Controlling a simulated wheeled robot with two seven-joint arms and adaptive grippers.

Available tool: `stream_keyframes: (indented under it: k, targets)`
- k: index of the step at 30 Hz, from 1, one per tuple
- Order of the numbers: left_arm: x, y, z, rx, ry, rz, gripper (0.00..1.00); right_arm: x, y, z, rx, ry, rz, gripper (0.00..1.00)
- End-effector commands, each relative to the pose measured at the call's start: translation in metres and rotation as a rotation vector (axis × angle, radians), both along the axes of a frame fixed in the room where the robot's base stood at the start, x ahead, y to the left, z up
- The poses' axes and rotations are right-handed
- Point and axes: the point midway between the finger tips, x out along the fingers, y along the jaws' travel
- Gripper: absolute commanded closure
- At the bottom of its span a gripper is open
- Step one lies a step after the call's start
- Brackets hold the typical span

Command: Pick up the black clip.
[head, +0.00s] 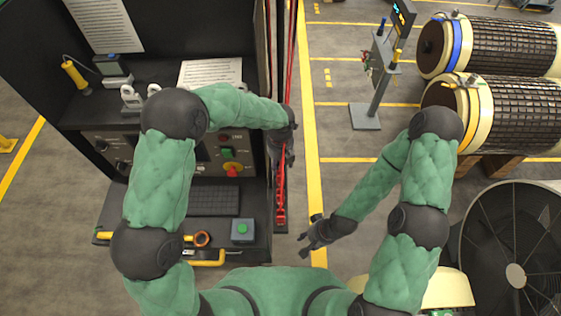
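I cannot make out a black clip for certain; dark parts of the console and my own arms could hide it. My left gripper (281,160) is at the right edge of the console, beside the red cables (284,185). Its dark fingers are small against a dark background, and I cannot tell whether it holds anything. My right gripper (308,240) is low over the floor, right of the console, near the yellow line. Its fingers look spread and empty.
A grey stand (365,117) and cylindrical rotors (515,112) are at the right. A large fan (515,275) is at lower right. Floor between is clear.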

Motion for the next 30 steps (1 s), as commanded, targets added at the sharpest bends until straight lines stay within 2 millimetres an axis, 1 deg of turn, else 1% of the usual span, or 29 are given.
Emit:
stream_keyframes:
  k: [3,5,6,9,18,22,26,30]
  targets:
    - [0.000,0.000,0.001,0.000,-0.001,0.000,0.46,0.000,0.000,0.000,0.000,0.000,0.000,0.60]
    - [0.000,0.000,0.001,0.000,0.000,0.000,0.63,0.000,0.000,0.000,0.000,0.000,0.000,0.60]
    - [0.000,0.000,0.001,0.000,0.000,0.000,0.74,0.000,0.000,0.000,0.000,0.000,0.000,0.60]
    - [0.000,0.000,0.001,0.000,0.000,0.000,1.00,0.000,0.000,0.000,0.000,0.000,0.000,0.60]
    - [0.000,0.000,0.001,0.000,0.001,0.000,1.00,0.000,0.000,0.000,0.000,0.000,0.000,0.60]
    - [-0.001,-0.002,0.005,0.000,0.000,0.000,1.00,0.000,0.000,0.000,0.000,0.000,0.000,0.60]
    - [-0.003,-0.003,0.016,0.000,-0.001,0.001,1.00,0.000,0.000,0.001,0.000,0.000,0.000,0.60]
    - [-0.003,-0.003,0.038,-0.001,-0.002,0.002,1.00,0.000,0.000,0.003,0.000,0.000,0.000,0.60]
